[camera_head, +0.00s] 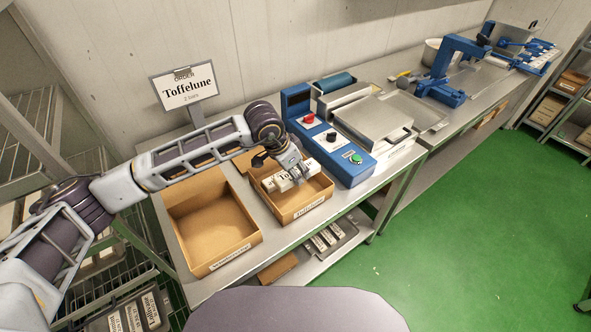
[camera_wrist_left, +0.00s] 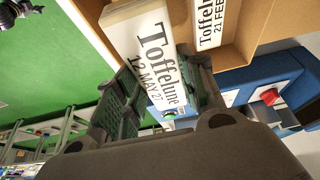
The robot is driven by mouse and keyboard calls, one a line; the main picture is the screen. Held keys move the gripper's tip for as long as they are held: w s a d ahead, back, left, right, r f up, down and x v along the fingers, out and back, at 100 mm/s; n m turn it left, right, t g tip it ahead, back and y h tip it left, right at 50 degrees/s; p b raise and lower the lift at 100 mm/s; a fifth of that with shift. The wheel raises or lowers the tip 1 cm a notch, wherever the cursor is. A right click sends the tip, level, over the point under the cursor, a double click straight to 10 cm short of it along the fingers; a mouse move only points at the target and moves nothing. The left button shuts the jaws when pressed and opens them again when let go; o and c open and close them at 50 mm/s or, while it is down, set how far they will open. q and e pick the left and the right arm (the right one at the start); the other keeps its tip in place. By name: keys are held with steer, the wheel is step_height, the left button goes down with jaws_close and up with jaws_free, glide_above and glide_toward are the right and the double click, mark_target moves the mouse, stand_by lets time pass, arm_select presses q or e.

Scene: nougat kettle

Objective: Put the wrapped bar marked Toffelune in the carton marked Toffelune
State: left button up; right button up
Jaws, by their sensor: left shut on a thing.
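The carton marked Toffelune (camera_head: 307,210) is a small open cardboard box on the steel bench, its label on the front wall. My left gripper (camera_head: 290,178) is at this carton, low over its opening. It is shut on a white wrapped bar (camera_wrist_left: 150,60) that reads Toffelune, 12 MAY 27 in the left wrist view. Another white bar (camera_wrist_left: 211,22), reading Toffelune, 21 FEB, lies by the cardboard wall there. White bars show around the fingers in the head view. Whether the held bar touches the carton floor is hidden. My right gripper is out of view.
A larger empty carton (camera_head: 208,217) stands to the left, its label too small to read. A blue machine (camera_head: 333,150) with buttons stands close on the right. An order sign (camera_head: 184,88) reads Toffelune, 2 bars. Several bars lie on a tray (camera_head: 338,240) below.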

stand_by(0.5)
arm_select(q)
steer(key=shift+f+b, duration=0.3)
steer(key=shift+f, duration=2.3)
steer(key=shift+f+b, duration=0.65)
steer(key=shift+b, duration=0.35)
steer(key=shift+f+b, duration=0.35)
steer(key=shift+b, duration=0.1)
steer(key=shift+f+b, duration=0.6)
steer(key=shift+b, duration=0.15)
steer(key=shift+f, duration=0.15)
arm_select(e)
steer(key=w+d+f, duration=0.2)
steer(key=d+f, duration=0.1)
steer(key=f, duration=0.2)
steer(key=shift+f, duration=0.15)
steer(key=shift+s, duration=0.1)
